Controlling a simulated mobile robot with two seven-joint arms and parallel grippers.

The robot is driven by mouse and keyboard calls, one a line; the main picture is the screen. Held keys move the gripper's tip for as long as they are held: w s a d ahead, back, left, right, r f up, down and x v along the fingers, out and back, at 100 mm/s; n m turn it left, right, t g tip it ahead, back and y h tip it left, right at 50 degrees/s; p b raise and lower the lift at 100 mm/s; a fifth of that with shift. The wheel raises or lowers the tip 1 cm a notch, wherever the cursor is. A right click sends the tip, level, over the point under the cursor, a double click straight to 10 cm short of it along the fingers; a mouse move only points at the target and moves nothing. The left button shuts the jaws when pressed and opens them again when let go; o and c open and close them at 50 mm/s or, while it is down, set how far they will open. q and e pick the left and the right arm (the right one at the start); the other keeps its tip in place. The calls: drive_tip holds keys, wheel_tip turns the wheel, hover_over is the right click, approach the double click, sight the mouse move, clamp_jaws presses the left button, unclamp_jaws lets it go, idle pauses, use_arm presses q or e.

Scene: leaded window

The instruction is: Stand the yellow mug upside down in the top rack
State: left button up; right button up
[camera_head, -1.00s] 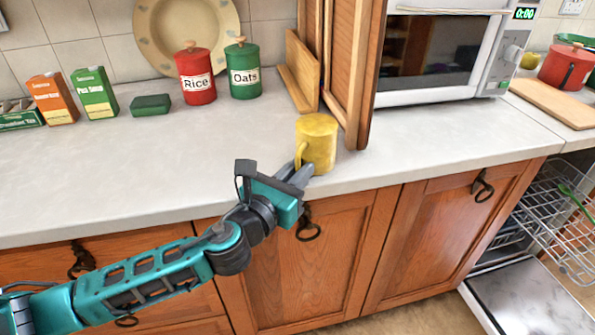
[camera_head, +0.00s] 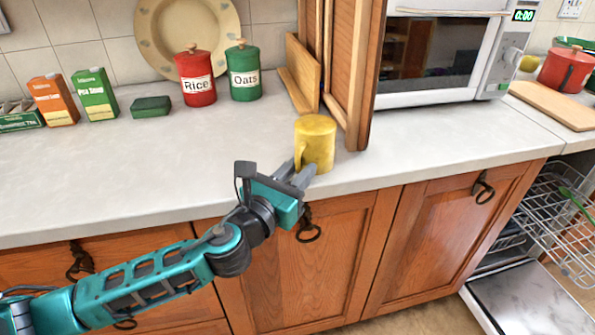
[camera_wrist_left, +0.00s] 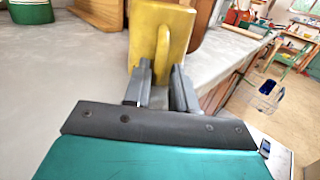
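The yellow mug (camera_head: 318,146) stands on the grey counter near its front edge, its handle facing my left gripper. Its top shows as a plain yellow disc; I cannot tell whether that is the mouth or the base. My left gripper (camera_head: 304,176) is at the handle side, low on the mug. In the left wrist view the fingers (camera_wrist_left: 162,82) are apart, one on each side of the mug's handle (camera_wrist_left: 161,50), with a gap between them. The wire top rack (camera_head: 548,212) of the open dishwasher is at the far right, partly cut off. My right gripper is not in view.
An open wooden cupboard door (camera_head: 350,75) stands just behind the mug. A microwave (camera_head: 440,50) is right of it. Red Rice (camera_head: 197,88) and green Oats (camera_head: 244,82) canisters stand at the back. The dishwasher door (camera_head: 530,300) is lowered.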

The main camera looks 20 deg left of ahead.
use_arm(q)
drive_tip(key=o, duration=0.3)
drive_tip(key=shift+s+d+f+g, duration=0.1)
drive_tip(key=shift+f+g, duration=0.05)
drive_tip(key=shift+f, duration=0.4)
drive_tip(key=shift+s+d+f+g, duration=0.1)
drive_tip(key=shift+f+g, duration=0.05)
drive_tip(key=shift+f, duration=0.35)
drive_tip(key=shift+o, duration=0.2)
drive_tip(key=shift+f, duration=0.1)
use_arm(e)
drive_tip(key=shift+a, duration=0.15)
use_arm(q)
drive_tip(key=r+b+v, duration=0.1)
drive_tip(key=v, duration=1.1)
drive_tip(key=shift+s+a+r, duration=0.2)
drive_tip(key=shift+s+r, duration=0.1)
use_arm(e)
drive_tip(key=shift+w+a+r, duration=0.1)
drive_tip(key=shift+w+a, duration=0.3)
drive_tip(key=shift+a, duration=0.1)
